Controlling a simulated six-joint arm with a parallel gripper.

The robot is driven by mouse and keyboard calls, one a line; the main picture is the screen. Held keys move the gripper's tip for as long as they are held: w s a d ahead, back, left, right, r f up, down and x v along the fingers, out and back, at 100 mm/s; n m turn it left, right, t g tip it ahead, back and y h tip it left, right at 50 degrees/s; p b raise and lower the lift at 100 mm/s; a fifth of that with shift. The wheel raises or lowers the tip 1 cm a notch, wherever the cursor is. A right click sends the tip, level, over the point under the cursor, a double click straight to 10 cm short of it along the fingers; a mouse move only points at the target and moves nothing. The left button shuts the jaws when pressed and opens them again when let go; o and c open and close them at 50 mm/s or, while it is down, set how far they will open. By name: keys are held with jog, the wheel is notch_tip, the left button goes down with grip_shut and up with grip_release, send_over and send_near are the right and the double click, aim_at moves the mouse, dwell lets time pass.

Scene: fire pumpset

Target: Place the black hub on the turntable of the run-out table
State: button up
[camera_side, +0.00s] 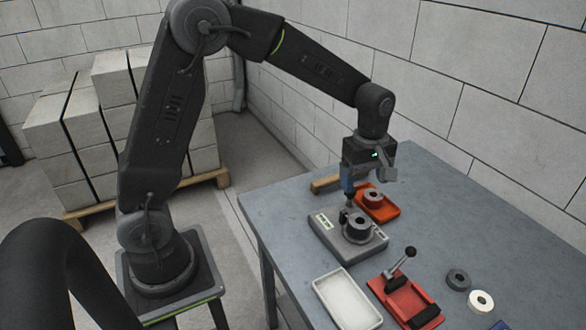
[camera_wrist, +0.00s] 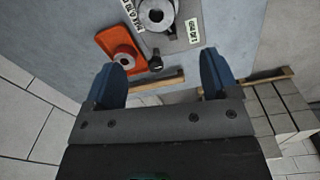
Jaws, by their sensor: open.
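The run-out table (camera_side: 330,239) is a grey base on the bench.
An orange tray (camera_side: 388,213) holding a grey ringed part (camera_side: 373,196) lies close behind the run-out table. In front are a white tray (camera_side: 326,283), a red lever fixture (camera_side: 404,299), a black ring (camera_side: 458,279) and a white ring (camera_side: 480,301). The bench's right rear is clear.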

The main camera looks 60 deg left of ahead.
jog(key=s+r+m+t, duration=0.3)
jog(key=s+r+m, duration=0.4)
jog(key=s+r, duration=0.3)
jog(key=s+m+t, duration=0.2)
jog(key=s+m, duration=0.7)
jog(key=s, duration=0.3)
jog(key=shift+s+r, duration=0.3)
jog(key=shift+s, duration=0.1)
jog(key=shift+c, duration=0.3)
